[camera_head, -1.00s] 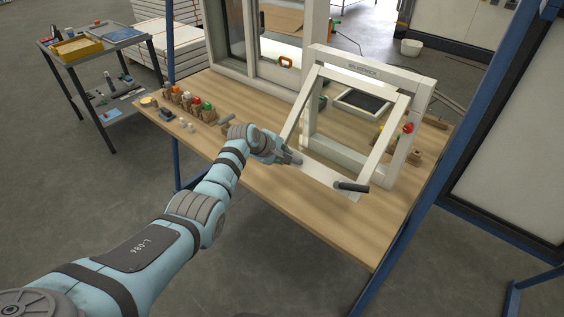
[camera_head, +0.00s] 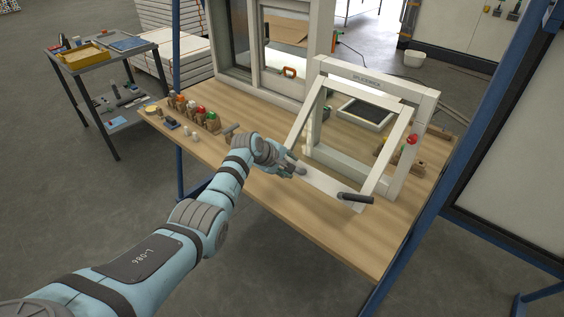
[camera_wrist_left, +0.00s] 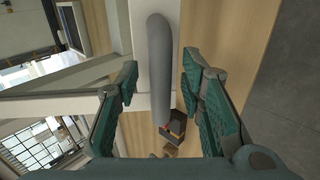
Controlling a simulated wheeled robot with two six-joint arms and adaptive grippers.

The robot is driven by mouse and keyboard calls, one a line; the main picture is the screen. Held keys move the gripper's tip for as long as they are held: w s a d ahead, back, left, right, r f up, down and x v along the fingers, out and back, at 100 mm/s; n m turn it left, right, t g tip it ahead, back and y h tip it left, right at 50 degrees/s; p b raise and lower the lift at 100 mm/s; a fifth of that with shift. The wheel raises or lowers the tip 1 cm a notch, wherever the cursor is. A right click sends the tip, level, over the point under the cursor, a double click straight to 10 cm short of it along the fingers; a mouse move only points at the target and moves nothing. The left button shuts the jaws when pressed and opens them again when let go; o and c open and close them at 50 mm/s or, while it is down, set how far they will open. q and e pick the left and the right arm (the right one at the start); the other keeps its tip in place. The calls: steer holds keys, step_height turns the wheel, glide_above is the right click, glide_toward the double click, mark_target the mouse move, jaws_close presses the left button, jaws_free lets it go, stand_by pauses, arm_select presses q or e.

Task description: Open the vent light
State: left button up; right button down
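The vent light (camera_head: 298,125) is a white sash in a white frame (camera_head: 416,135) on the bench. The sash stands tilted out, its lower rail (camera_head: 322,183) towards me. A dark grey bar handle (camera_head: 354,197) sits at the right end of that rail. My right gripper is out of view.
The wooden bench top (camera_head: 285,217) is clear in front. Small bottles and blocks (camera_head: 195,112) stand at its left. A larger white window (camera_head: 262,55) stands behind. Blue posts (camera_head: 440,190) flank the bench. A tool cart (camera_head: 105,75) stands at far left.

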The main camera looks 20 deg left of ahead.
arm_select(q)
steer(key=v, duration=1.1)
steer(key=shift+s+r, duration=0.25)
steer(key=shift+s, duration=0.05)
steer(key=shift+a, duration=0.15)
